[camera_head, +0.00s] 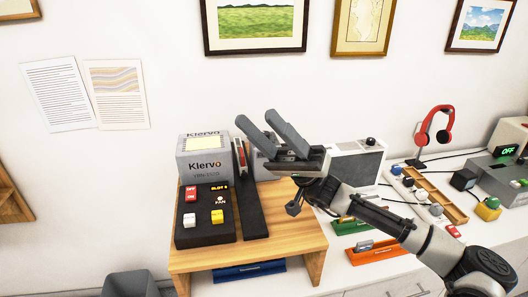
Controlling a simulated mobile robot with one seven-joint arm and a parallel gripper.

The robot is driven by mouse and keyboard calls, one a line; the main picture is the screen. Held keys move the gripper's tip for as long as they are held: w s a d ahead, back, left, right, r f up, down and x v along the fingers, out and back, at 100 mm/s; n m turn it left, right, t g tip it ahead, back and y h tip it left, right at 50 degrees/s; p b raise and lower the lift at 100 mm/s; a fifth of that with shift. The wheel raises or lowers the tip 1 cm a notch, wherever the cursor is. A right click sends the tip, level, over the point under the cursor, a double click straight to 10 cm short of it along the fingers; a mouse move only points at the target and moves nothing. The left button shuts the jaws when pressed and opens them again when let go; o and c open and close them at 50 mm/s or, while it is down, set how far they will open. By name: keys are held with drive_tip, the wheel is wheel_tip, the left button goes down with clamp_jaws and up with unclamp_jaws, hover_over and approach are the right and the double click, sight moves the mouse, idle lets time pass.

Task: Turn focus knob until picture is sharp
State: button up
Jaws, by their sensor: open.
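My gripper (257,120) is open and empty, raised above the wooden stand (285,236), with its two grey fingers pointing up and left. Behind and below it a grey device (262,167) is partly hidden. On the stand, a black control panel (207,232) carries a red switch (191,192), a white knob or button (189,220), a yellow one (217,216) and the word FAN. A grey box labelled Klervo (204,160) stands behind the panel. I cannot tell which part is the focus knob. No projected picture shows on the wall.
A pale box with a dark front (357,165) stands right of my gripper. Further right are red headphones (435,127), a wooden tray (437,193) and a grey device reading OFF (508,151). Framed prints (255,22) hang above.

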wheel_tip(320, 180, down, 6)
drive_tip(key=w+t+h+b, duration=0.2)
drive_tip(key=t, duration=0.3)
drive_tip(key=m+t+h+b, duration=0.5)
drive_tip(key=t+h, duration=0.4)
drive_tip(key=t, duration=0.8)
approach(269, 135)
drive_tip(key=shift+n, duration=0.4)
drive_tip(key=b+x, duration=0.1)
drive_tip(key=x, duration=1.1)
drive_tip(key=shift+c, duration=0.6)
drive_tip(key=c, duration=0.9)
drive_tip(key=shift+c, duration=0.2)
drive_tip(key=shift+m+h, duration=0.3)
